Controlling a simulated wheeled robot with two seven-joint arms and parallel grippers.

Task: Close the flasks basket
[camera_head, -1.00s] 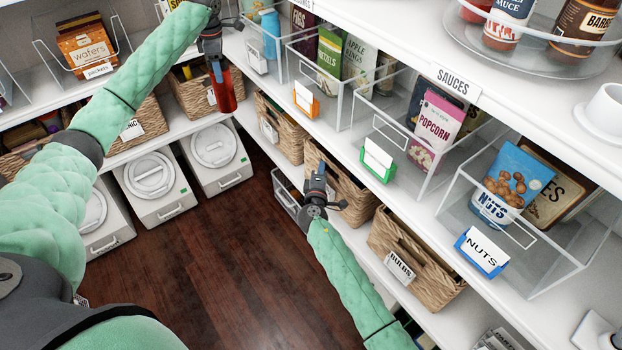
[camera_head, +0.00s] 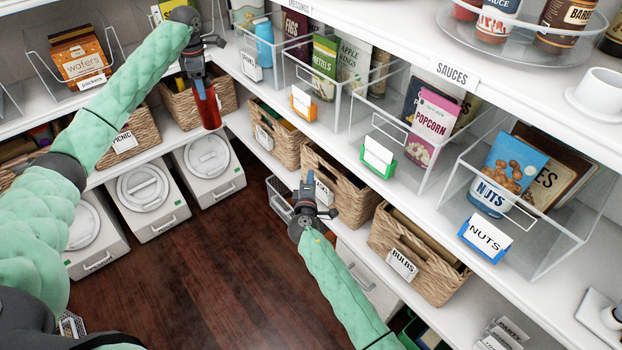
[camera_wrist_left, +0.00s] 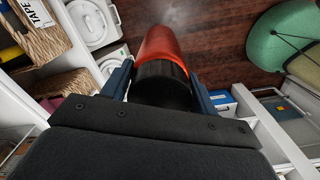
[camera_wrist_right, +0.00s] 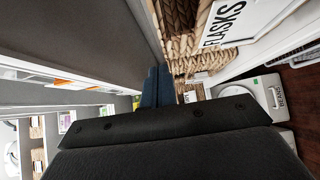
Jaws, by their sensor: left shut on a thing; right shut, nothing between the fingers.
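The flasks basket (camera_head: 352,196) is woven wicker on the lower right shelf. Its white FLASKS label is clear in the right wrist view (camera_wrist_right: 228,22), where the wicker front lies close to my fingers. My right gripper (camera_head: 314,186) is shut and empty in front of the basket, covering part of its front. I cannot tell whether it touches the basket, or how far the basket sits out. My left gripper (camera_head: 201,84) is shut on a red flask (camera_head: 207,110), gripping its black cap (camera_wrist_left: 160,82). The flask hangs over the floor at the back left.
The bulbs basket (camera_head: 440,280) stands to the right on the same shelf, another wicker basket (camera_head: 278,135) to the left. The upper shelf (camera_head: 425,190) with clear bins overhangs them. White lidded containers (camera_head: 150,190) line the back. The wooden floor (camera_head: 225,265) is open.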

